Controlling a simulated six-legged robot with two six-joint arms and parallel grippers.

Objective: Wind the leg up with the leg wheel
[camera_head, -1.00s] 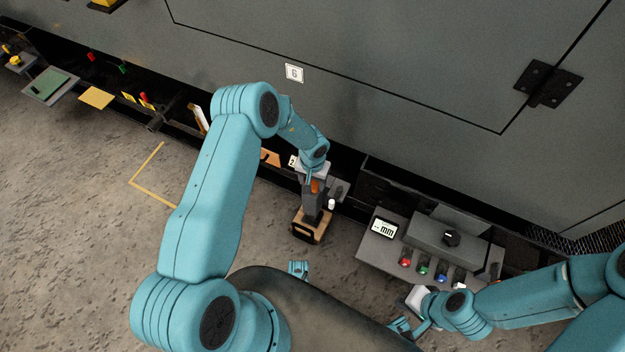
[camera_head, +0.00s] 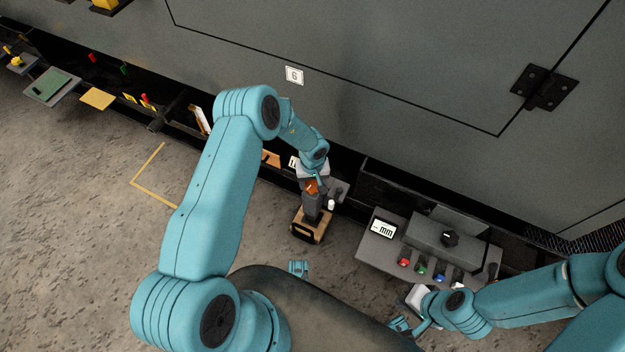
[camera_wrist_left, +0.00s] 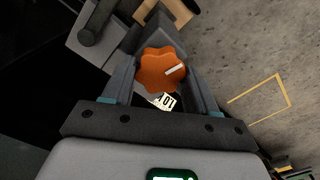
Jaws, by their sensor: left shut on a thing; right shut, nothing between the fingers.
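The orange lobed leg wheel (camera_head: 311,187) sits on top of a dark grey leg (camera_head: 312,207) beside the enclosure. My left gripper (camera_head: 315,182) reaches down over the wheel. In the left wrist view the wheel (camera_wrist_left: 160,68) has a pale mark on its face and lies between the two fingers of the left gripper (camera_wrist_left: 162,75), which is shut on it. The leg stands over a wooden block (camera_head: 310,228) with a black front; I cannot tell whether they touch. My right gripper (camera_head: 400,326) is shut and empty at the lower right, away from the leg.
The large grey enclosure (camera_head: 400,60) fills the back. Concrete floor (camera_head: 80,220) is clear at left.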

